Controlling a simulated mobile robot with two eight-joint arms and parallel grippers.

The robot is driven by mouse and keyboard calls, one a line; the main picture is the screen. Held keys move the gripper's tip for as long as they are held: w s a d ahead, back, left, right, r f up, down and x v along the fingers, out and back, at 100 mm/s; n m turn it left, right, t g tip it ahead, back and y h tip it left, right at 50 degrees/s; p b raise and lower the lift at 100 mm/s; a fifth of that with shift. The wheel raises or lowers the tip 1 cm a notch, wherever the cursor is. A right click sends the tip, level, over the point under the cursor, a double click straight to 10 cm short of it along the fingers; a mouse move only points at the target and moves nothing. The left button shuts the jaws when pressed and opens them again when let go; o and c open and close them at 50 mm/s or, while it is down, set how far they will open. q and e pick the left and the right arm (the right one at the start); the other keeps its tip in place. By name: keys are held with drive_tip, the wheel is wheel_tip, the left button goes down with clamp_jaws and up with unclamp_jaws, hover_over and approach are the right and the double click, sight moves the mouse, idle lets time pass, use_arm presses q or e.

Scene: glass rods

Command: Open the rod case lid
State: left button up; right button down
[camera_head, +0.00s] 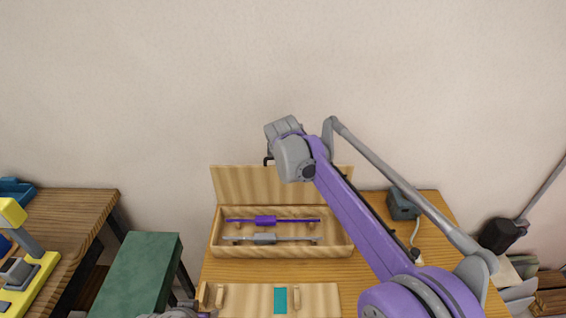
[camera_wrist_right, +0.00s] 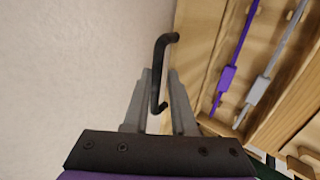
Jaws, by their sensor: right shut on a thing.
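The wooden rod case (camera_head: 345,240) sits on the table with its lid (camera_head: 235,186) standing up, roughly upright, along the back edge. Inside lie a purple rod (camera_head: 265,221) and a grey rod (camera_head: 265,238); both also show in the right wrist view, the purple one (camera_wrist_right: 227,78) and the grey one (camera_wrist_right: 258,90). My right gripper (camera_wrist_right: 160,78) is shut on the black lid handle (camera_wrist_right: 158,62), behind the lid's top. In the head view my right arm hides part of the lid. A grey part of my left gripper (camera_head: 180,313) shows at the bottom edge; its fingers are unclear.
A wooden rack (camera_head: 325,298) with a teal patch lies in front of the case. A dark grey box with a cord (camera_head: 402,206) stands at the right. A green-topped stand (camera_head: 138,270) and another table (camera_head: 75,205) are at the left. A wall rises behind.

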drive_tip(key=shift+f, duration=0.35)
drive_tip(key=c, duration=0.9)
unclamp_jaws()
drive_tip(key=v, duration=1.1)
drive_tip(key=shift+w+r, duration=0.15)
drive_tip(key=shift+r, duration=0.05)
drive_tip(key=s+d+f+m+g, duration=0.1)
drive_tip(key=s+d+f+m, duration=0.4)
drive_tip(key=s, duration=0.3)
drive_tip(key=s+d+f+m, duration=0.3)
drive_tip(key=s+d+m, duration=0.1)
drive_tip(key=s+d, duration=0.35)
drive_tip(key=s+d+f+m, duration=0.1)
drive_tip(key=s+f+m, duration=0.2)
drive_tip(key=s+f, duration=0.1)
drive_tip(key=s+d+f+m, duration=0.2)
drive_tip(key=s+f+m, duration=0.1)
drive_tip(key=s+f, duration=0.2)
drive_tip(key=s+d+f+m, duration=0.2)
drive_tip(key=s+f+m, duration=0.1)
drive_tip(key=s, duration=0.5)
drive_tip(key=shift+f+g, duration=0.3)
drive_tip(key=shift+f, duration=0.45)
